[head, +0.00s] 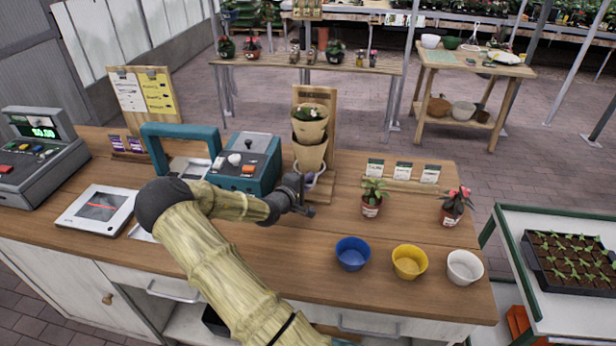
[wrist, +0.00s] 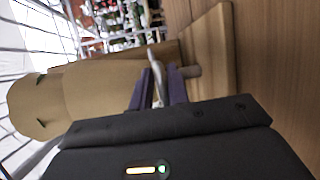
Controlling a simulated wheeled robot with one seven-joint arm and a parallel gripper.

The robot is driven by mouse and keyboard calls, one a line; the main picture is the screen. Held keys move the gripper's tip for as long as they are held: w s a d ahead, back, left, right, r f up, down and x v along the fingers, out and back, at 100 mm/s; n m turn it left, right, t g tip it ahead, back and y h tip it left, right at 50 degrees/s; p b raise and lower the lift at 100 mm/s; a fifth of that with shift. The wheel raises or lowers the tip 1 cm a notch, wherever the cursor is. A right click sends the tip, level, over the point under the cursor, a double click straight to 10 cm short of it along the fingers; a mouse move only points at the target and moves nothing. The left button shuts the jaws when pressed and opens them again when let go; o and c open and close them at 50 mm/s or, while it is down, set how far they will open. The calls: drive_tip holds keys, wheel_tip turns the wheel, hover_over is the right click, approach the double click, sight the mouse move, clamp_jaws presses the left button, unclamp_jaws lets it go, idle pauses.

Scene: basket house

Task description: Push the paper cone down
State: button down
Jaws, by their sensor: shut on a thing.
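Tan paper cones are stacked against a wooden stand (head: 329,125). The upper cone (head: 309,130) holds a leafy plant with a white flower, and the lower cone (head: 310,157) is beneath it. In the wrist view the lower cone (wrist: 100,88) lies along the picture beside my fingers, with the wider cone (wrist: 35,105) at the left edge. My gripper (head: 312,181) is at the foot of the stack, below the cones. Its purple fingers (wrist: 157,90) are shut on a thin pale metal piece (wrist: 157,72) by the stand. The lower cone's tip is partly hidden.
A teal-and-grey machine (head: 245,162) stands just left of the stack. Potted plants (head: 371,198) and blue (head: 352,253), yellow (head: 409,262) and white (head: 464,267) pots stand to the right. The counter (head: 310,232) is bare in front of the stand.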

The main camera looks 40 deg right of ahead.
wheel_tip(320, 180, down, 3)
drive_tip(key=shift+a+f+b, duration=0.1)
drive_tip(key=shift+f+b, duration=0.05)
drive_tip(key=shift+b, duration=0.4)
drive_tip(key=shift+w, duration=0.1)
drive_tip(key=c, duration=1.5)
unclamp_jaws()
drive_tip(key=b+v, duration=0.1)
drive_tip(key=v, duration=1.6)
drive_tip(key=shift+a, duration=0.15)
